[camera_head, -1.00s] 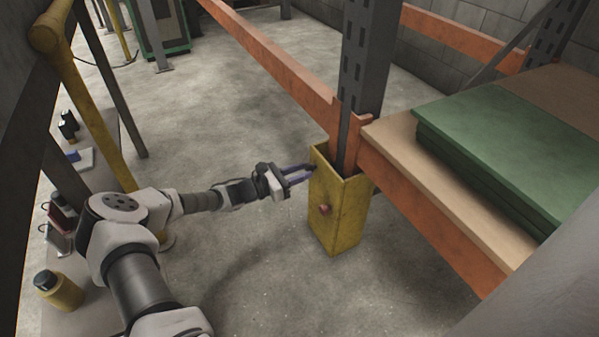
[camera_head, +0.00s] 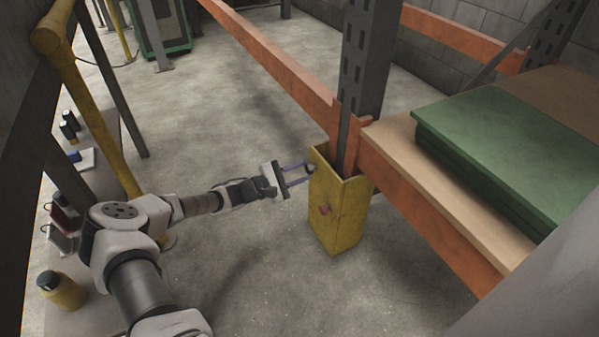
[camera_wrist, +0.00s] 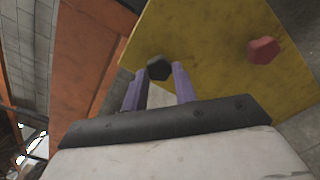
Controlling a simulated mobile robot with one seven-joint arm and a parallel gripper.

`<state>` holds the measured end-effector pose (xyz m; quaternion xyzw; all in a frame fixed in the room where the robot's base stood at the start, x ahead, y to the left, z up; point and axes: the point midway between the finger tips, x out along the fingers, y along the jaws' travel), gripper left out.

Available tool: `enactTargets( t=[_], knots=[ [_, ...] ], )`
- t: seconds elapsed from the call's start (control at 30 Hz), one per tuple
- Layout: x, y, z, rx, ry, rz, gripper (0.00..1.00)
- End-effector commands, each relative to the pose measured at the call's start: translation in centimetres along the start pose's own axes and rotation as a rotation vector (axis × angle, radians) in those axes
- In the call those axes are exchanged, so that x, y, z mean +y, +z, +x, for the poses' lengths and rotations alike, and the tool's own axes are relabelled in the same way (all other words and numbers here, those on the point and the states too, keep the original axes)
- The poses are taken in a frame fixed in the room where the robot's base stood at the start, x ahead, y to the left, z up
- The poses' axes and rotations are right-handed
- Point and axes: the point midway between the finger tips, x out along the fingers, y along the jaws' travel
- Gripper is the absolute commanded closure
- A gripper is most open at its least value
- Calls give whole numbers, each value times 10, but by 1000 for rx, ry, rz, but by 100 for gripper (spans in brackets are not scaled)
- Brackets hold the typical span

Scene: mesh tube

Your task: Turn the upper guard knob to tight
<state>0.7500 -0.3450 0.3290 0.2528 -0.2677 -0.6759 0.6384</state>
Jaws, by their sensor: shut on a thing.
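The yellow guard (camera_head: 340,215) stands around the foot of the grey rack post. Its upper knob is dark and six-sided (camera_wrist: 158,68), on the yellow face in the wrist view. In the head view this knob (camera_head: 310,169) is small and partly hidden at my fingertips. A red lower knob (camera_head: 324,210) sits below it, and it also shows at the right in the wrist view (camera_wrist: 263,50). My gripper (camera_head: 304,173) reaches the guard from the left. Its two purple fingers are shut on the dark knob, one on each side. Any tight marking is not visible.
The orange rack beam (camera_head: 430,225) and shelf with green boards (camera_head: 510,150) lie to the right of the guard. A yellow bottle (camera_head: 60,289) and small items stand on a bench at the left. The floor around the guard is clear.

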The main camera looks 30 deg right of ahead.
Motion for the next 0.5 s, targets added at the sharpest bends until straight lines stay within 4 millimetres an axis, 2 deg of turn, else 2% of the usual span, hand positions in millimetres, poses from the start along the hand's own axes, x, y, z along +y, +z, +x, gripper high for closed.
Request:
enactTargets(
  t=[0.5],
  knots=[
    [0,0,0,-2,0,490,95]
  ],
)
